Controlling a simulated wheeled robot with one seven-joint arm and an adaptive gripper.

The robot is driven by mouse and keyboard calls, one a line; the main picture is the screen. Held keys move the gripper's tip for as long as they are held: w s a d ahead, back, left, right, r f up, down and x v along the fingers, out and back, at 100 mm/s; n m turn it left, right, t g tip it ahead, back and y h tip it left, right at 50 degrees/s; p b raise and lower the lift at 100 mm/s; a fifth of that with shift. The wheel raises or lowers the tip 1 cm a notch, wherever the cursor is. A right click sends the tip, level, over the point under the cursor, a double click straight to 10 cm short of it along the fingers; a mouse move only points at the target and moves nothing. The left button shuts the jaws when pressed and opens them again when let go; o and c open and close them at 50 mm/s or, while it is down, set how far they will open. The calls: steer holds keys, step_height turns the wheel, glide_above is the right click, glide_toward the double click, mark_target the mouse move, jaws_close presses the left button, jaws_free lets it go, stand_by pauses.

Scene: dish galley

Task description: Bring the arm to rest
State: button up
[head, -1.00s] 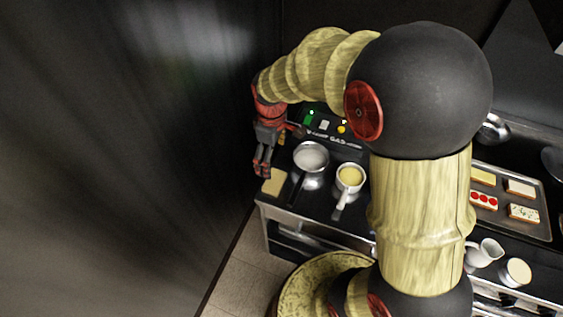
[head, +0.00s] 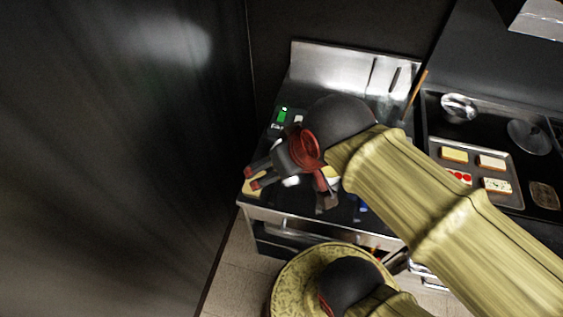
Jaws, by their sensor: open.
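My arm comes in from the lower right and bends at a black joint above the hob.
A tray (head: 483,148) with several topped slices lies on the right. Round metal vessels (head: 458,107) stand behind it. A steel splashback (head: 330,68) rises behind the hob. A dark wall (head: 110,170) fills the left.

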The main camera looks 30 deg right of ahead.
step_height(320, 180, down, 7)
steer(key=b, duration=0.6)
steer(key=shift+r+b, duration=0.15)
steer(key=shift+b, duration=0.2)
steer(key=shift+c, duration=0.7)
